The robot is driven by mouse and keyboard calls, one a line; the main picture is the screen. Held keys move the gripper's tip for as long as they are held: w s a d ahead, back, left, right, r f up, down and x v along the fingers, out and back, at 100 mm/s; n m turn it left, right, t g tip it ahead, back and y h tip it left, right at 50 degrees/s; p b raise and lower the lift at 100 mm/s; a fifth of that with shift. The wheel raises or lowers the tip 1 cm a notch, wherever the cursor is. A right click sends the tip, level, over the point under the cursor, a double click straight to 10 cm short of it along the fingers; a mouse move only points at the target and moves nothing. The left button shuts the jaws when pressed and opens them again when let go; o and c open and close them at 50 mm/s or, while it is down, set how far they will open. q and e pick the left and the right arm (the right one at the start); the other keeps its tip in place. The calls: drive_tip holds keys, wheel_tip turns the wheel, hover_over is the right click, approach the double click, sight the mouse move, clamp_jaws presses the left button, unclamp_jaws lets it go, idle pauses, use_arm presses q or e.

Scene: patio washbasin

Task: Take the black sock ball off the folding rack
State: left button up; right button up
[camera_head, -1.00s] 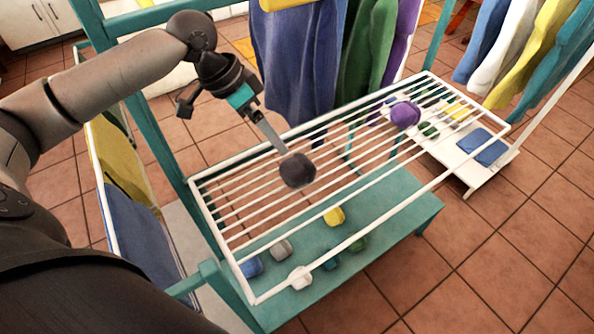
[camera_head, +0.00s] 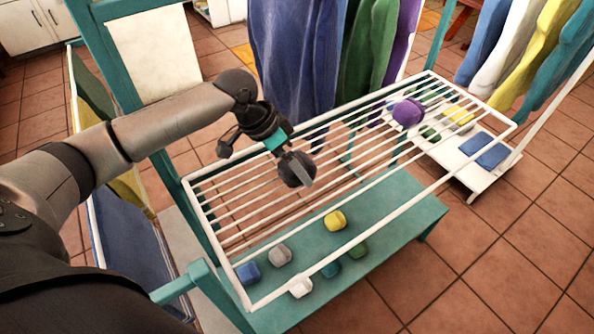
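The black sock ball (camera_head: 291,174) sits at the white wire folding rack (camera_head: 394,213), left of its middle. My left gripper (camera_head: 298,170) comes down from the upper left and is right at the ball. One grey finger lies across the near upper side of the ball; the other finger is hidden. I cannot tell whether the fingers press on the ball, or whether the ball touches the bars. My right gripper is not in view.
A purple sock ball (camera_head: 408,112) lies at the rack's far right end. Below, several coloured sock balls, including a yellow one (camera_head: 335,221), rest on a teal shelf (camera_head: 400,222). Hanging clothes (camera_head: 295,60) stand close behind the rack. The tiled floor at right is clear.

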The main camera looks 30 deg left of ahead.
use_arm(q)
drive_tip(key=shift+r, duration=0.1)
drive_tip(key=c, duration=1.2)
